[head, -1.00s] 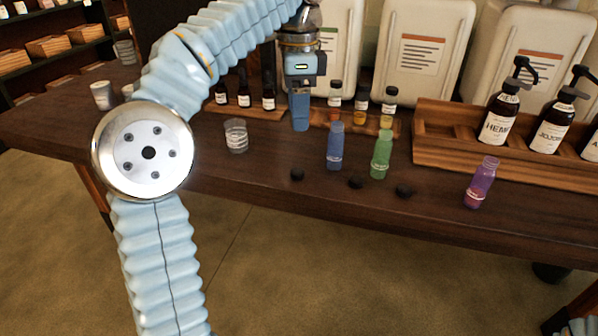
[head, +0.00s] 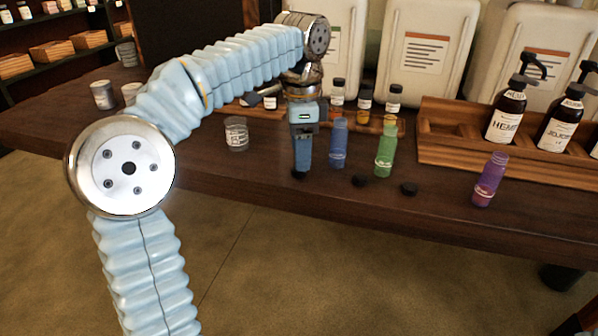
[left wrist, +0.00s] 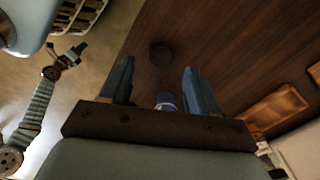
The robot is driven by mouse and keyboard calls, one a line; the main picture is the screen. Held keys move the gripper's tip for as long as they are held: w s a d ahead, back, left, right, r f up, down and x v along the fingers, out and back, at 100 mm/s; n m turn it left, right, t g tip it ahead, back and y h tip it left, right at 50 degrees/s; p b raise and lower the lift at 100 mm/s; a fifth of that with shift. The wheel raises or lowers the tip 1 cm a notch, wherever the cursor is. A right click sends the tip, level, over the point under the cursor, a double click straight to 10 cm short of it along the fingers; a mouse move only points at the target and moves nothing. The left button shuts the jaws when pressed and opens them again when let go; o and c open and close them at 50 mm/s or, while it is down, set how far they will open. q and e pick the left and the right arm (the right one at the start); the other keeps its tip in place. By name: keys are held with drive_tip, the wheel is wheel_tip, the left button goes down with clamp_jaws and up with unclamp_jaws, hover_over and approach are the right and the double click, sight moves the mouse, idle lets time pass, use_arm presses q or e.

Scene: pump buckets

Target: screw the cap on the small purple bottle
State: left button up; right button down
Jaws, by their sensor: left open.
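The small purple bottle (head: 489,180) stands upright near the table's front edge, right of the green bottle (head: 385,150) and blue bottle (head: 338,143). Its neck is bare. Three black caps lie along the front: a left cap (head: 299,175), a middle cap (head: 360,181) and a right cap (head: 408,188). My left gripper (head: 302,168) is open and points down just above the left cap. In the left wrist view a black cap (left wrist: 160,53) shows between the open fingers (left wrist: 158,68). My right gripper (left wrist: 74,51) is small at the left there, its jaws unclear.
A wooden rack (head: 450,150) with dark pump bottles is at the back right, and small amber bottles (head: 364,100) stand behind the coloured bottles. White canisters (head: 430,50) stand further back.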

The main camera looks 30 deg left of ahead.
use_arm(q)
wheel_tip(320, 180, down, 3)
drive_tip(key=shift+f, duration=0.15)
drive_tip(key=c, duration=1.1)
